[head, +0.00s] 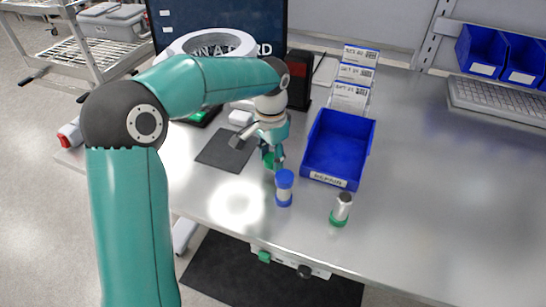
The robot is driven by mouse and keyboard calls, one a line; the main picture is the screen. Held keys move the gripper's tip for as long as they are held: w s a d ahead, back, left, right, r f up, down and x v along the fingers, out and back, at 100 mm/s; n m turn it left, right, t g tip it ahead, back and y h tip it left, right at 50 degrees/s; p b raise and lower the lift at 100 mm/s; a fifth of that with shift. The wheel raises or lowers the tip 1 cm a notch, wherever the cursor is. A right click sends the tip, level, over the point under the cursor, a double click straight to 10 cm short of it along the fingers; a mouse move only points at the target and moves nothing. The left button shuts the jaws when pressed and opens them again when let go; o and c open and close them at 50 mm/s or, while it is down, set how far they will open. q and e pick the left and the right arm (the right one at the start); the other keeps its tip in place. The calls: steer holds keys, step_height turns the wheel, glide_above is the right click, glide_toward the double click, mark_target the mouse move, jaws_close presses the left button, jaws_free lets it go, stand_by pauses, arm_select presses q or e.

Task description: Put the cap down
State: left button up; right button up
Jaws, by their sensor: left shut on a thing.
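My left gripper (273,161) points down over the table and is shut on a small green cap (268,160). The cap is partly hidden by the fingers, and I cannot tell whether it touches the table. A small cylinder with a blue top and blue base (284,188) stands upright just in front of the gripper. A metallic cylinder with a green base (341,210) stands farther right, near the table's front edge. My right gripper is not in view.
A blue bin labelled REPAIR (336,149) stands right of the gripper. A dark mat (226,151) lies to its left. White labelled cards (354,78) stand behind the bin. A monitor (228,22) and ring lamp (212,43) are at the back.

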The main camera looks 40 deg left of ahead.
mark_target(273, 156)
arm_select(q)
steer(key=shift+w+a, duration=0.2)
steer(key=shift+w, duration=0.3)
steer(key=shift+w+f+p, duration=0.15)
steer(key=shift+f+p, duration=0.25)
steer(key=shift+f, duration=1.35)
steer(key=shift+f, duration=0.2)
steer(key=o, duration=1.3)
steer(key=shift+r, duration=0.1)
step_height(273, 156, up, 12)
steer(key=shift+r, duration=0.1)
